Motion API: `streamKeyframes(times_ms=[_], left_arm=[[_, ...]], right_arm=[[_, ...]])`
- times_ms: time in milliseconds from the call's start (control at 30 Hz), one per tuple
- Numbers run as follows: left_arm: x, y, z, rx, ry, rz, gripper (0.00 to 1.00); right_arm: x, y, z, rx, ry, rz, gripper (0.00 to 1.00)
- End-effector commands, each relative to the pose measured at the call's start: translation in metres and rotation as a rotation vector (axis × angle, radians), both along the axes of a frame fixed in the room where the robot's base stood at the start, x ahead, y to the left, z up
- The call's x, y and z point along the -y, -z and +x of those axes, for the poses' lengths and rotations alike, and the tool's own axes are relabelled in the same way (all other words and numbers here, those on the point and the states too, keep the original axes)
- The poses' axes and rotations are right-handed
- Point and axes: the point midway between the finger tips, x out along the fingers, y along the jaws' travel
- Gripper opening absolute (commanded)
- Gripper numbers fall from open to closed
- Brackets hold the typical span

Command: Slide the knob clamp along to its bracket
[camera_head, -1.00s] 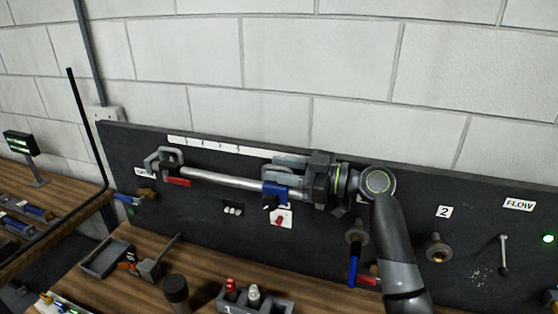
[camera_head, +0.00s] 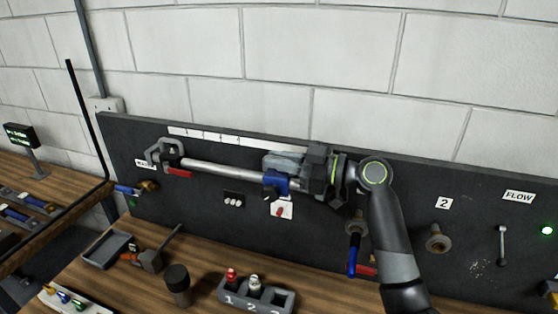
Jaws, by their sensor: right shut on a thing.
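A blue clamp (camera_head: 277,183) with a dark knob (camera_head: 268,194) sits on the right part of a silver rod (camera_head: 225,172) on the dark board. My right gripper (camera_head: 284,164) reaches in from the right and is shut on the clamp; its fingers hide the clamp's upper part and the rod's right end. A grey bracket (camera_head: 160,151) stands at the rod's left end, well apart from the clamp, with a red tab (camera_head: 180,173) below it. My left gripper is out of view.
Bare rod lies between clamp and bracket. A white scale strip (camera_head: 235,142) runs above. Valves with blue handles (camera_head: 128,189) (camera_head: 352,262) stick out at left and right. A numbered holder (camera_head: 258,298), dark cylinder (camera_head: 177,284) and grey tray (camera_head: 107,252) stand on the bench.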

Motion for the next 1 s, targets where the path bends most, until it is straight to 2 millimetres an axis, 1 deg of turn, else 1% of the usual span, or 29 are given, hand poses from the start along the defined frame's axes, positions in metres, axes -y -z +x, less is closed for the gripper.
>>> streamKeyframes(times_ms=[33, 200, 400, 567, 867, 900, 1000], left_arm=[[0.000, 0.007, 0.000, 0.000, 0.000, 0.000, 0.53], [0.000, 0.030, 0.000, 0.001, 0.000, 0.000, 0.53], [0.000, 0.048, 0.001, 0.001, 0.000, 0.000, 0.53], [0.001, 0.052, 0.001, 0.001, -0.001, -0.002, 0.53], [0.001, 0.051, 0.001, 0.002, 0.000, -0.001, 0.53], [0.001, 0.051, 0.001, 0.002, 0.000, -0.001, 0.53], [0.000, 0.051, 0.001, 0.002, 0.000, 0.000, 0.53]], right_arm=[[0.004, 0.001, -0.001, 0.009, 0.001, -0.001, 0.00], [0.024, 0.004, -0.007, 0.013, 0.003, -0.004, 0.00], [0.045, 0.002, -0.014, 0.012, 0.003, -0.002, 0.00], [0.051, -0.002, -0.017, 0.010, 0.000, 0.000, 0.00], [0.052, -0.003, -0.017, 0.008, 0.001, -0.001, 0.00], [0.052, -0.003, -0.017, 0.008, 0.001, -0.001, 0.16], [0.052, -0.003, -0.017, 0.007, 0.000, -0.001, 0.29]])
